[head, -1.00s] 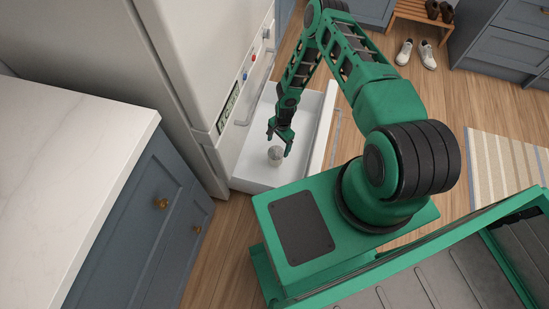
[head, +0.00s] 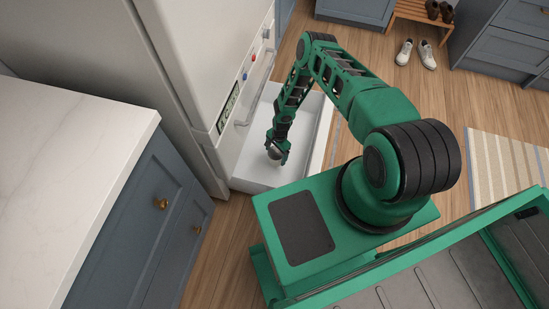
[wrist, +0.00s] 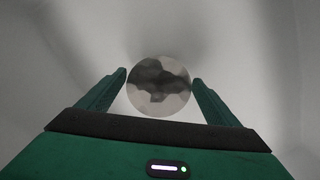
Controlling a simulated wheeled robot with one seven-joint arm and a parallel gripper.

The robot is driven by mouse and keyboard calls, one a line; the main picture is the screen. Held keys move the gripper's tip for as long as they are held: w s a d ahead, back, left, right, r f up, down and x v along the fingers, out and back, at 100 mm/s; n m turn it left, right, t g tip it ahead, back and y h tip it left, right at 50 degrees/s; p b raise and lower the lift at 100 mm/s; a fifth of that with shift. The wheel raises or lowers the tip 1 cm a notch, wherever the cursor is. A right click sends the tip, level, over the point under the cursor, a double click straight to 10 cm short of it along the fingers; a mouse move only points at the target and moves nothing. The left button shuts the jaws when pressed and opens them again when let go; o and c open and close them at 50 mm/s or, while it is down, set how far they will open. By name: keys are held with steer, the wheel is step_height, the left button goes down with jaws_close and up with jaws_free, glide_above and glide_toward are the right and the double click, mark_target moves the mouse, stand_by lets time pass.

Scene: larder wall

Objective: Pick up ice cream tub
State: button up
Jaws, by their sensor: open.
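The ice cream tub (wrist: 160,88) shows in the wrist view as a round, pale and dark patterned top. It lies between the two fingers of my gripper (wrist: 160,84), near their tips. The right finger's tip looks very close to the tub's edge; I cannot tell whether it touches. In the head view my gripper (head: 277,154) is down in the white open drawer (head: 252,165), over the tub (head: 274,153), which it partly hides. The fingers are apart.
The drawer sticks out from the bottom of a white fridge (head: 190,70), and its walls surround my gripper. A blue cabinet with a marble worktop (head: 70,170) stands at the left. White shoes (head: 415,53) and a striped rug (head: 507,165) lie on the wooden floor.

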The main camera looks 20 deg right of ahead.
steer(key=c, duration=1.4)
steer(key=shift+o, duration=0.2)
steer(key=shift+r, duration=0.1)
